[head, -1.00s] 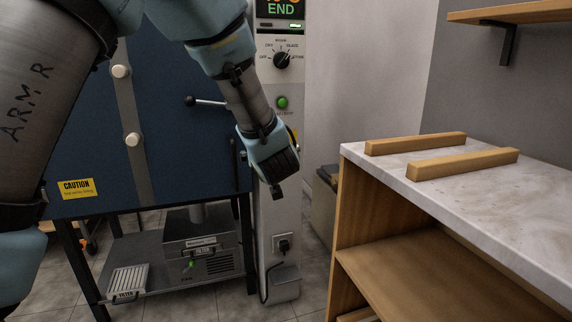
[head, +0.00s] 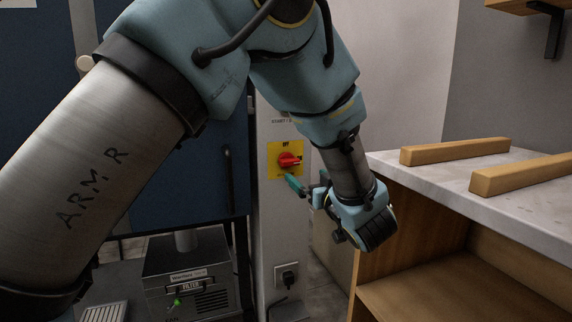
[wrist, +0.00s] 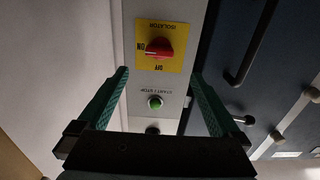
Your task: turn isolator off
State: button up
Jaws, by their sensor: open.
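The isolator is a red rotary knob (head: 288,160) on a yellow plate (head: 272,172) on the pale control column. It also shows in the wrist view, where the knob (wrist: 159,47) lies about level, in line with the ON mark at left; OFF is below it in that upside-down view. In the head view OFF is at the plate's top. My gripper (wrist: 160,73) is open and empty, its green fingers spread either side of the column. In the head view my gripper (head: 298,187) is just below and right of the knob, apart from it.
A green start/stop button (wrist: 155,102) sits on the same column, beside the isolator plate. The blue kiln front (head: 190,180) is at left. A marble-topped counter (head: 440,180) with wooden bars stands at right. A plug socket (head: 286,275) is low on the column.

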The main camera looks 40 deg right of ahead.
aim_at(291, 164)
jog(key=b+x, duration=0.1)
jog(key=x, duration=1)
jog(key=shift+w+d, duration=0.1)
jog(key=shift+d, duration=0.05)
jog(key=c, duration=1.4)
